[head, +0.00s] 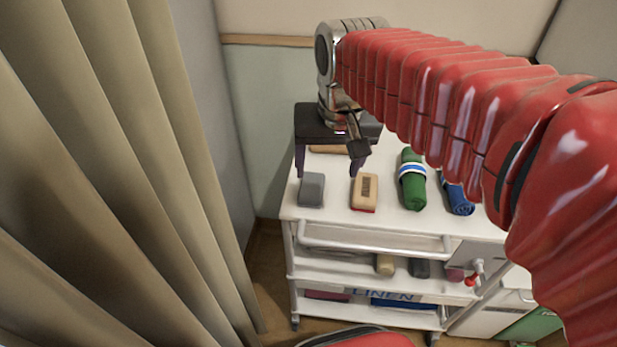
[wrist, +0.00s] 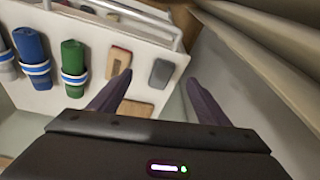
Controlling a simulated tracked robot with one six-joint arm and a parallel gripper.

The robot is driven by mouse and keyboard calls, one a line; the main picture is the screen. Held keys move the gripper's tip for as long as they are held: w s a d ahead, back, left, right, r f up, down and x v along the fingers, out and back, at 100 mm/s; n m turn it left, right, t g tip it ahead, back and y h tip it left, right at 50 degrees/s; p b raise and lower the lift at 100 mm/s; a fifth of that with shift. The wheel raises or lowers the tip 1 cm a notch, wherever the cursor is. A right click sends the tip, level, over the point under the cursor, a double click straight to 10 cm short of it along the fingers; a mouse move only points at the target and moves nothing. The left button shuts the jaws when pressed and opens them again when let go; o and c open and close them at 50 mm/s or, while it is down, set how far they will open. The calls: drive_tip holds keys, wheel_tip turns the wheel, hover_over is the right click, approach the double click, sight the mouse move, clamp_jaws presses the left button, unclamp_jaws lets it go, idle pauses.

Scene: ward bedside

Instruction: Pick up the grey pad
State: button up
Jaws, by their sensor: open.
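The grey pad (head: 312,189) lies on the white cart top, near its left front corner in the head view. In the wrist view the grey pad (wrist: 161,73) shows between and just beyond my fingertips. My gripper (head: 328,172) is open, pointing down over the cart top. Its left finger is close to the back left of the pad in the head view; its right finger is between the pad and a tan block. I cannot tell whether either finger touches anything. Nothing shows between the fingers in my gripper (wrist: 159,78) itself.
A tan block with a red base (head: 365,192) lies right of the pad. A brown piece (head: 328,149) lies behind it. Green (head: 412,182) and blue (head: 458,198) rolls lie farther right. A rail (head: 375,240) runs along the cart front. A curtain (head: 110,150) hangs at left.

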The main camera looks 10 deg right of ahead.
drive_tip(key=w+f+m+g, duration=0.2)
drive_tip(key=w+f, duration=0.1)
drive_tip(key=w, duration=0.8)
drive_tip(key=shift+w+f+g, duration=0.25)
drive_tip(key=shift+w+g, duration=0.05)
drive_tip(key=shift+g, duration=0.1)
drive_tip(key=shift+f, duration=0.1)
hover_over(312, 185)
wheel_tip(312, 185, down, 8)
drive_tip(key=shift+w+f, duration=0.1)
drive_tip(key=shift+f, duration=0.1)
drive_tip(key=shift+f, duration=0.1)
drive_tip(key=shift+f, duration=2.5)
drive_tip(key=shift+c, duration=0.7)
